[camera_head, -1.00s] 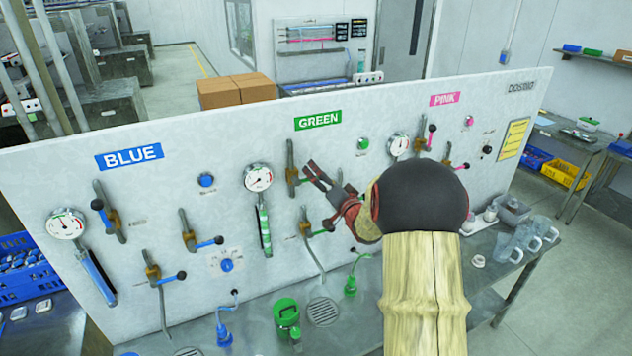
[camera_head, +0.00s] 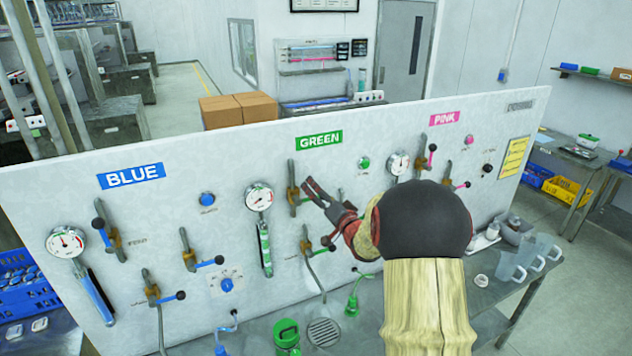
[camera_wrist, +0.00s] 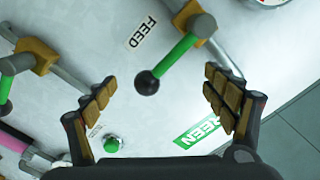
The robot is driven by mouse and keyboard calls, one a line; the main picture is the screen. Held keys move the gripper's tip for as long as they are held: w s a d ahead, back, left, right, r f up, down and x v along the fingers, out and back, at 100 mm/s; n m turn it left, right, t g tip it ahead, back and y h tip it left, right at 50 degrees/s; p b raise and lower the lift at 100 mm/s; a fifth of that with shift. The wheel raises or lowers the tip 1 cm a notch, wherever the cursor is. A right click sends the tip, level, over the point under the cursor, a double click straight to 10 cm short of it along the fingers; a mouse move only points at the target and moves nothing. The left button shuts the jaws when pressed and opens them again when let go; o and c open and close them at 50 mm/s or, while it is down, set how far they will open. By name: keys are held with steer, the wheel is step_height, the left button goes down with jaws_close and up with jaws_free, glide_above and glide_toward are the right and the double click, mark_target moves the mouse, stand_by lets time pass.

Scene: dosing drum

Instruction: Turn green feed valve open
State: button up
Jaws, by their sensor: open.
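The green feed valve (camera_head: 293,196) is on the panel below the GREEN sign (camera_head: 318,140). In the wrist view its brass-coloured body (camera_wrist: 188,18) sits on a grey pipe beside the FEED label (camera_wrist: 140,30). Its green lever (camera_wrist: 177,58) slants down-left to a black ball knob (camera_wrist: 147,83). My gripper (camera_wrist: 158,84) is open, with one finger on each side of the knob and a visible gap to both. In the head view my gripper (camera_head: 314,192) is just right of the valve and partly hides the lever.
A second green valve (camera_head: 306,245) is below the feed valve. A round gauge (camera_head: 259,197) is to the left, and a green button (camera_head: 364,162) to the right. A green-lidded container (camera_head: 287,333) stands on the bench below. Pink valves are further right.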

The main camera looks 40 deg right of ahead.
steer(key=shift+a+r+p, duration=0.15)
steer(key=shift+r+p, duration=0.2)
steer(key=shift+r, duration=0.55)
steer(key=shift+w+a+r+p, duration=0.1)
steer(key=shift+a+r+p, duration=0.15)
steer(key=shift+r, duration=0.3)
steer(key=shift+w+a+r+p, duration=0.1)
steer(key=shift+a+r+p, duration=0.1)
steer(key=shift+r, duration=0.35)
steer(key=shift+a+r, duration=0.25)
steer(key=shift+r, duration=0.15)
steer(key=shift+a+r, duration=0.4)
steer(key=shift+w+a, duration=0.15)
steer(key=shift+a, duration=0.2)
steer(key=shift+w+a+r, duration=0.15)
steer(key=shift+a+r, duration=0.45)
steer(key=shift+r, duration=0.05)
steer(key=shift+w+a+r, duration=0.15)
steer(key=shift+a+r, duration=0.05)
steer(key=shift+a, duration=0.4)
steer(key=shift+w+a+r, duration=0.1)
steer(key=shift+a+r, duration=0.1)
steer(key=shift+a, duration=0.4)
